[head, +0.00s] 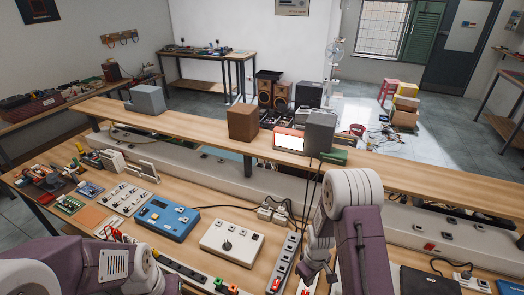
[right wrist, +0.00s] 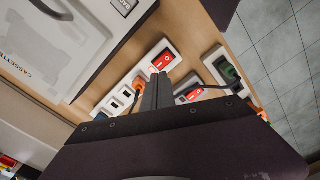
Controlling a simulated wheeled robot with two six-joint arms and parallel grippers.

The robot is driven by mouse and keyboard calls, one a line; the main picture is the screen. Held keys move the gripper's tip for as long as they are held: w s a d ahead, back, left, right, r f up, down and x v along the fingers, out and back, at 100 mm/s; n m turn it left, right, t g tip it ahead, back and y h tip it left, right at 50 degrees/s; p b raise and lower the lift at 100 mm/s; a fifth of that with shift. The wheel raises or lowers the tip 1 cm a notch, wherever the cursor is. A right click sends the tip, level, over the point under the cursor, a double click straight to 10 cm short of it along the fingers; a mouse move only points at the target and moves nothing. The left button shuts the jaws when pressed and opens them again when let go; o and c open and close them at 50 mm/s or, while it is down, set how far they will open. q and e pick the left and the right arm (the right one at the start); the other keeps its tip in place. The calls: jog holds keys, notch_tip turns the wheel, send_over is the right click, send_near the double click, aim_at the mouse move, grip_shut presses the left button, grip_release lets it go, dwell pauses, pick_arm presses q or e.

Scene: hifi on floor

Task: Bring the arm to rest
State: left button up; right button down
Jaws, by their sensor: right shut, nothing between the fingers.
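My right arm (head: 356,215) reaches over the workbench (head: 190,190) from the lower right in the head view. Its gripper (head: 312,278) points down above the bench's front part. In the right wrist view the two dark fingers (right wrist: 157,92) are pressed together with nothing between them. They are over or close to power strips with red rocker switches; whether they touch cannot be told. My left arm (head: 75,268) lies across the lower left corner of the head view; its gripper is out of the picture.
A white box with a dial (head: 229,242) and a blue device (head: 168,219) are farther left. A raised shelf (head: 200,125) holds a brown box (head: 243,123) and grey boxes. A dark flat case (head: 428,281) lies right.

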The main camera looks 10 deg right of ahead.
jog(key=w+a+r+t+b, duration=0.3)
jog(key=a+r+b, duration=0.1)
jog(key=r+b, duration=0.3)
jog(key=s+r+m+g+b, duration=0.1)
jog(key=s+m, duration=0.5)
jog(key=s, duration=0.5)
jog(key=shift+s+a+g, duration=0.2)
jog(key=shift+a+g, duration=0.2)
jog(key=shift+a, duration=0.05)
jog(key=shift+s, duration=0.1)
